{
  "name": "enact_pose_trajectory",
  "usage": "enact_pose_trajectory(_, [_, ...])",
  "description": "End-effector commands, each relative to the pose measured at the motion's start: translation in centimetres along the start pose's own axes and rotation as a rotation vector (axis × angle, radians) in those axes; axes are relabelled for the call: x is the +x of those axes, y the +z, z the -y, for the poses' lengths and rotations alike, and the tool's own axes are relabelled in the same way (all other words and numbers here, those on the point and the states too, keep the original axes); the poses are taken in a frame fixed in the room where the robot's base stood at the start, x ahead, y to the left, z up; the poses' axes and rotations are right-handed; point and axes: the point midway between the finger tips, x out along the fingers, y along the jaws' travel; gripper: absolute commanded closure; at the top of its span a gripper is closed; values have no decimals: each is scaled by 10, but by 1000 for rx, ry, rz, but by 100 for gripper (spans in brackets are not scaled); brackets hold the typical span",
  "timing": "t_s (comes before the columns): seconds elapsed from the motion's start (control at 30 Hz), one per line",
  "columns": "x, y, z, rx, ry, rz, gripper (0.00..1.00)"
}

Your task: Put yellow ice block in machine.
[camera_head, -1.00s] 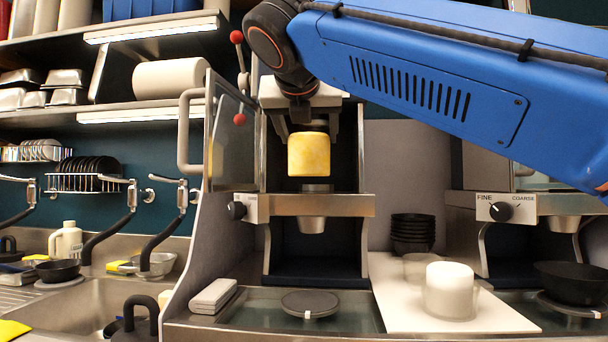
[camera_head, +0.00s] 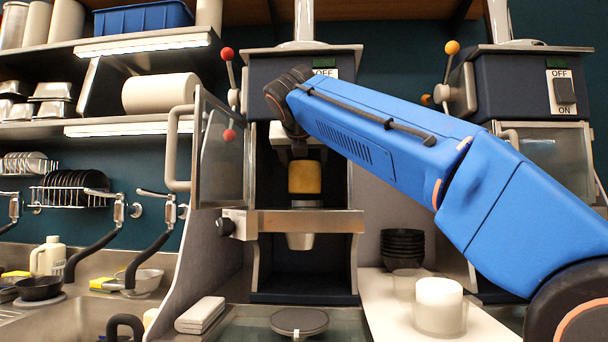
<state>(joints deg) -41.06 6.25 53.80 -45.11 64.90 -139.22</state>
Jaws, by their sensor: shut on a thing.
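The yellow ice block (camera_head: 304,177) is a short upright cylinder. My gripper (camera_head: 301,158) is shut on it from above, at its upper part. The block is inside the open chamber of the left machine (camera_head: 307,222), above its metal shelf and the spout below. I cannot tell whether the block's underside touches the metal piece beneath it. The machine's glass door (camera_head: 222,150) stands open to the left. My blue arm reaches in from the right and hides part of the machine's upper front.
A second machine (camera_head: 545,100) stands at the right, partly behind my arm. A white ice block (camera_head: 439,290) in a clear container is on the white board (camera_head: 378,318). Black bowls (camera_head: 402,245) are stacked behind it. A dark round disc (camera_head: 299,321) lies below the spout.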

Motion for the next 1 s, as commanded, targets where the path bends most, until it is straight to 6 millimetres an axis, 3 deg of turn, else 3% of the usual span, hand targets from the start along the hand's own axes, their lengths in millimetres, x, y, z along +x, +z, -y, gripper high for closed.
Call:
enact_pose_trajectory(0.33, [10,-30,0,-1,0,0,71])
enact_pose_trajectory(0.77, [12,-34,0,0,1,0,71])
enact_pose_trajectory(0.8, [13,-35,-1,0,0,-1,27])
enact_pose_trajectory(0.87, [13,-35,-1,0,0,-1,13])
enact_pose_trajectory(1.0, [13,-35,-1,0,0,-1,13])
